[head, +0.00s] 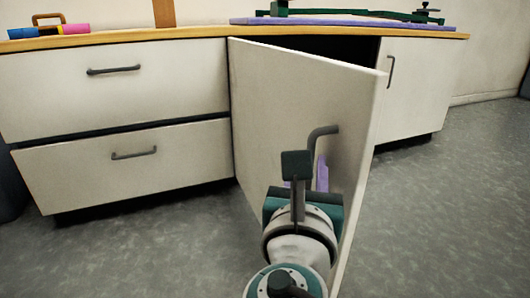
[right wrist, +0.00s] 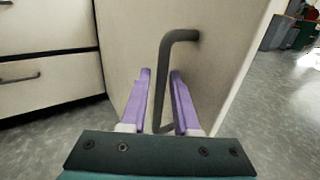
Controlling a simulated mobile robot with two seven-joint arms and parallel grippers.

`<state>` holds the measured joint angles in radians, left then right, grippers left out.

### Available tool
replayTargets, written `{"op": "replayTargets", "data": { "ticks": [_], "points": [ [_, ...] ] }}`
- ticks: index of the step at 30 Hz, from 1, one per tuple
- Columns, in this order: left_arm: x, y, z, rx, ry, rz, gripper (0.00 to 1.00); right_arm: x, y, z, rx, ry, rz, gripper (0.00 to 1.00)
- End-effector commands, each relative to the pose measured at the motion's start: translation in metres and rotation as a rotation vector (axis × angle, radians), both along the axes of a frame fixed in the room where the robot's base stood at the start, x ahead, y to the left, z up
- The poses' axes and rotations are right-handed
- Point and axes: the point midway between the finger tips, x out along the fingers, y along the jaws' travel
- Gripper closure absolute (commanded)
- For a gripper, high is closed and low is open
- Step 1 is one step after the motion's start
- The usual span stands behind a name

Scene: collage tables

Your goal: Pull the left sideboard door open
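The left sideboard door (head: 290,105) is a white panel standing wide open, swung out toward me, with the dark cabinet interior (head: 335,47) showing behind its top edge. Its grey bar handle (head: 322,132) is on the panel's face near the free edge. My right gripper (head: 312,172) is at this handle. In the right wrist view, its two purple fingers (right wrist: 161,88) stand on either side of the handle (right wrist: 167,75), with visible gaps beside the bar, so it looks open around it. My left gripper is not in view.
Two closed drawers (head: 120,95) are left of the open door. A closed right door (head: 415,85) is on the other side. The wooden top carries a purple mat (head: 350,22), a green tool and coloured rolls (head: 45,30). The grey floor (head: 450,220) at right is clear.

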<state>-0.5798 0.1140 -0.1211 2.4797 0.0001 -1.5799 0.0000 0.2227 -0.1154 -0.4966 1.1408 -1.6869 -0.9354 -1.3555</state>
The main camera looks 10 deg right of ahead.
Motion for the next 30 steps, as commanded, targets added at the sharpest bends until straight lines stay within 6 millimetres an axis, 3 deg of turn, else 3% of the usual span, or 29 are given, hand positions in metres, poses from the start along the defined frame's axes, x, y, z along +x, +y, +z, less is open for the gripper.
{"op": "replayTargets", "data": {
  "ticks": [4, 14, 24, 30],
  "points": [
    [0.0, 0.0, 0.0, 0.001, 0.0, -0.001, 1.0, 0.0, 0.0, 0.002, 0.0, -0.005, -0.001, 0.55],
    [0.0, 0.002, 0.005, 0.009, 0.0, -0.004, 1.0, -0.005, 0.003, 0.005, -0.001, -0.006, -0.002, 0.55],
    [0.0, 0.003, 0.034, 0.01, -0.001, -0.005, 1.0, -0.064, 0.029, 0.006, -0.001, -0.003, 0.0, 0.55],
    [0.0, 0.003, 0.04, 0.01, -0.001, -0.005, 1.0, -0.086, 0.039, 0.004, -0.001, -0.005, -0.001, 0.55]
  ]
}}
